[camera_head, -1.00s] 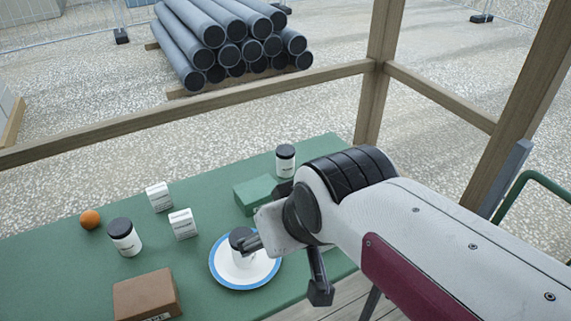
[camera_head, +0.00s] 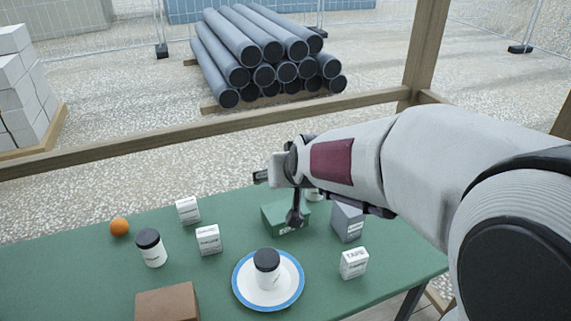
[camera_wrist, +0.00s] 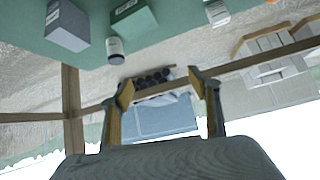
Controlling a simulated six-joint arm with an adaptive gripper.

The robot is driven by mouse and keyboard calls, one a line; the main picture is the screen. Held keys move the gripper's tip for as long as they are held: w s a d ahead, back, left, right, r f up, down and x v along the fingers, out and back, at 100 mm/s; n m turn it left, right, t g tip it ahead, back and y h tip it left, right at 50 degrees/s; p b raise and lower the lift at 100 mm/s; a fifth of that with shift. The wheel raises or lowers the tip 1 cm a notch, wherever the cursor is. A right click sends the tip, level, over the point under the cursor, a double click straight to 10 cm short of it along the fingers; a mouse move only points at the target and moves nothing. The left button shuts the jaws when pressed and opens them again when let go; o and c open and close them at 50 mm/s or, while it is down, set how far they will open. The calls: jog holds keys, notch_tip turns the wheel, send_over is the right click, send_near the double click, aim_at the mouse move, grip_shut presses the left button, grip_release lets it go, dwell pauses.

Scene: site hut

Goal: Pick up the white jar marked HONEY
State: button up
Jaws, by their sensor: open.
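Three white jars with black lids are in the head view, and I cannot read which is marked HONEY. One jar (camera_head: 151,250) stands at the left. Another jar (camera_head: 267,280) stands on a blue-rimmed white plate (camera_head: 240,290). A third jar (camera_head: 315,197) is mostly hidden behind my arm at the back; a jar (camera_wrist: 115,54) also shows in the wrist view, its label unreadable. My gripper (camera_wrist: 163,90) is open and empty, with nothing between its fingers. In the head view it is raised over the back of the table, apart from the jars.
The green table (camera_head: 95,270) also holds an orange (camera_head: 119,227), small white boxes (camera_head: 208,240), a brown block (camera_head: 168,303), a green box (camera_head: 278,217), a grey box (camera_head: 348,222) and a TAPE box (camera_head: 354,263). A wooden rail (camera_head: 190,133) runs behind.

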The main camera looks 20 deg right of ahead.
jog(key=w+d+f+m+t+h, duration=0.2)
jog(key=w+d+f+h, duration=0.3)
jog(key=w+d+f, duration=1)
jog(key=shift+w+d+f+m+t+h, duration=0.3)
jog(key=shift+w+d+m, duration=0.4)
jog(key=shift+w+d, duration=0.65)
jog(key=shift+s+d, duration=0.15)
jog(key=shift+s, duration=0.05)
jog(key=shift+f, duration=2.9)
jog(key=shift+f, duration=0.15)
jog(key=shift+f, duration=0.5)
jog(key=shift+x, duration=2.45)
